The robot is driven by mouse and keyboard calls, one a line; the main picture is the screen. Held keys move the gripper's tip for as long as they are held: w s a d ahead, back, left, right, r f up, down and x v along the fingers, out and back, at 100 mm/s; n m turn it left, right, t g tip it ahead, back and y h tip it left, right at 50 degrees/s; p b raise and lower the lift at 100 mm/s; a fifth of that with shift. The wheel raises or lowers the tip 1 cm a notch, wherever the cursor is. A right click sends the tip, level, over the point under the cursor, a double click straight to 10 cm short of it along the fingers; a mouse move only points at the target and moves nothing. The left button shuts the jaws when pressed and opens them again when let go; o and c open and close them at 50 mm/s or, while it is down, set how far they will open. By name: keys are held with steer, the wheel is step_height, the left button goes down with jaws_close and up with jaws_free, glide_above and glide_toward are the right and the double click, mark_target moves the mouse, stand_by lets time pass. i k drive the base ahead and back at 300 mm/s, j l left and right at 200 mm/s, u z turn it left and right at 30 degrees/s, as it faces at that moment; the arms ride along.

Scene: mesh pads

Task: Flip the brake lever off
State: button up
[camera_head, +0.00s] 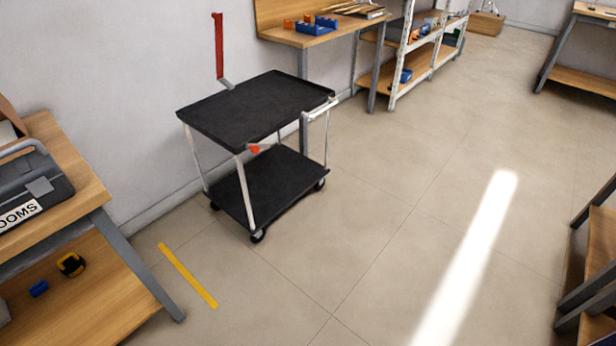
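A two-tier black cart (255,105) on small casters stands near the wall in the middle left. A small red lever-like piece (254,149) sits at its front edge, near the top of a metal post. A tall red bar (218,45) stands upright behind the cart's back left edge, with a grey foot (227,84) at its lower end. I cannot tell which red part is the brake lever, nor whether the bar is fixed to the cart or the wall. My gripper is not in view.
A silver handle (322,109) sticks out at the cart's right side. A workbench with a toolbox (32,188) is at left. Another bench (318,38) and a shelf rack (400,55) stand behind. A yellow floor strip (187,274) lies front left. The floor right of the cart is clear.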

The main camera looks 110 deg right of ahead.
mark_target(255, 148)
steer(key=z, duration=0.5)
steer(key=l+z, duration=0.1)
steer(key=z, duration=0.4)
steer(key=k+l+z, duration=0.1)
steer(key=z, duration=0.85)
steer(key=l+z, duration=0.1)
steer(key=z, duration=0.4)
steer(key=l+z, duration=0.1)
steer(key=z, duration=0.9)
